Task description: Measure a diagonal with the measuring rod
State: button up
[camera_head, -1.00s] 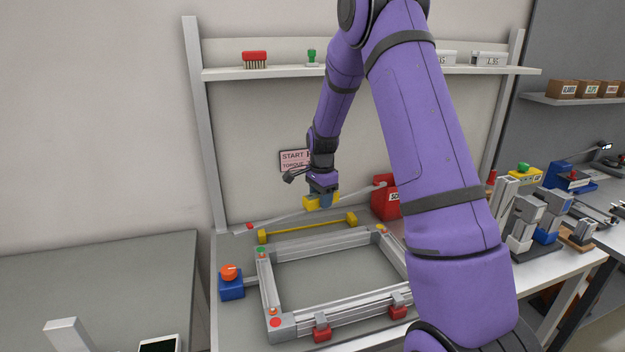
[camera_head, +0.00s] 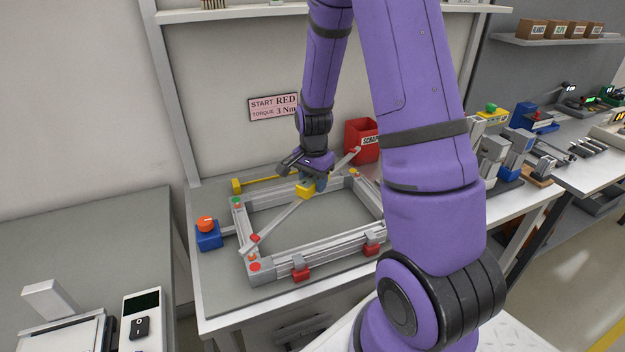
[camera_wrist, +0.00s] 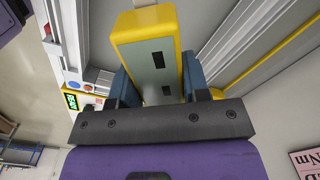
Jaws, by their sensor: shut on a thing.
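My gripper (camera_head: 312,183) is shut on the yellow block of the measuring rod (camera_head: 280,215). In the wrist view the blue fingers of my gripper (camera_wrist: 158,85) stand on both sides of the block (camera_wrist: 145,28). The grey rod runs diagonally over the aluminium frame (camera_head: 310,250), from near the front-left corner with the red dot (camera_head: 255,267) towards the back-right corner (camera_head: 353,173). Its red-marked end (camera_head: 255,238) appears a little behind the front-left dot. I cannot tell whether the rod touches the frame. My arm hides the front-right corner.
A blue block with an orange knob (camera_head: 208,238) adjoins the frame's left side. Red clamps (camera_head: 301,272) hold its front. A yellow cradle (camera_head: 265,182) lies behind it. A red bin (camera_head: 360,143) stands at the back, and a sign (camera_head: 273,107) hangs on the wall.

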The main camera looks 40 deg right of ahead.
jog(key=shift+f, duration=3.3)
jog(key=o, duration=1.2)
jog(key=shift+r, duration=0.1)
notch_tip(320, 180, up, 10)
jog(key=shift+r, duration=0.3)
